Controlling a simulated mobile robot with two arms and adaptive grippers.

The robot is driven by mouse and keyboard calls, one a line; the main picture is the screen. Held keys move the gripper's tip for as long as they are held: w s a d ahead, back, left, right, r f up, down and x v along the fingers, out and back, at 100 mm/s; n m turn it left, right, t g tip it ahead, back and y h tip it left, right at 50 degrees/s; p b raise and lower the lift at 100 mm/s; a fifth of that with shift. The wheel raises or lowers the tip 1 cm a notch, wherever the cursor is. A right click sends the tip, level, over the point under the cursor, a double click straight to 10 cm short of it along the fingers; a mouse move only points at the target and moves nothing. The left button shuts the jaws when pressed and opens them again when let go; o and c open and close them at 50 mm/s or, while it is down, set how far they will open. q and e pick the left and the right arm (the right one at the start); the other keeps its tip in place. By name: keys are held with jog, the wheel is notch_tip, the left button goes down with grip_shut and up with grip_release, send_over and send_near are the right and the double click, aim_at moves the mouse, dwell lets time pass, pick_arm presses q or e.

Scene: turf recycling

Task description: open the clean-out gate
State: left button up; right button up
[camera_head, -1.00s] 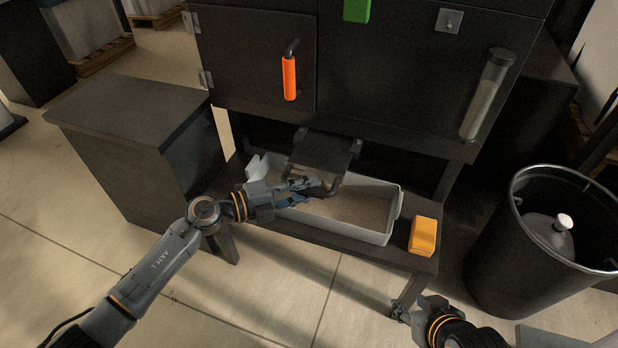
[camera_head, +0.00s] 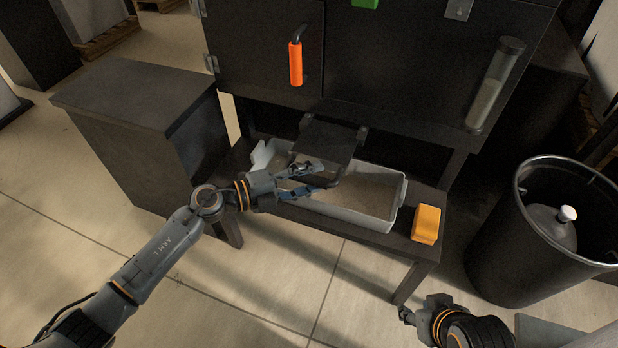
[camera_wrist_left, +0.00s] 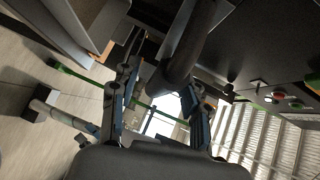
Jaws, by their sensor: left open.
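The clean-out gate (camera_head: 326,142) is a dark flat plate under the black machine, above a grey bin. A dark bar handle (camera_head: 340,181) hangs at its front edge. My left gripper (camera_head: 316,180) is open at this handle, with one finger above the other. In the left wrist view, the thick dark handle (camera_wrist_left: 190,48) comes down between the two spread fingers of the left gripper (camera_wrist_left: 162,92); contact cannot be told. My right gripper (camera_head: 405,314) is low at the bottom right, away from the gate; its finger opening is unclear.
The grey bin (camera_head: 397,206) holds brownish grains and stands on a low dark bench. A yellow block (camera_head: 426,225) sits at the bench's right end. A dark cabinet (camera_head: 130,90) stands left, a black barrel (camera_head: 510,245) right. An orange handle (camera_head: 296,64) is on the machine door.

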pick_arm(q)
jog(key=v, duration=1.2)
jog(key=shift+f, duration=0.1)
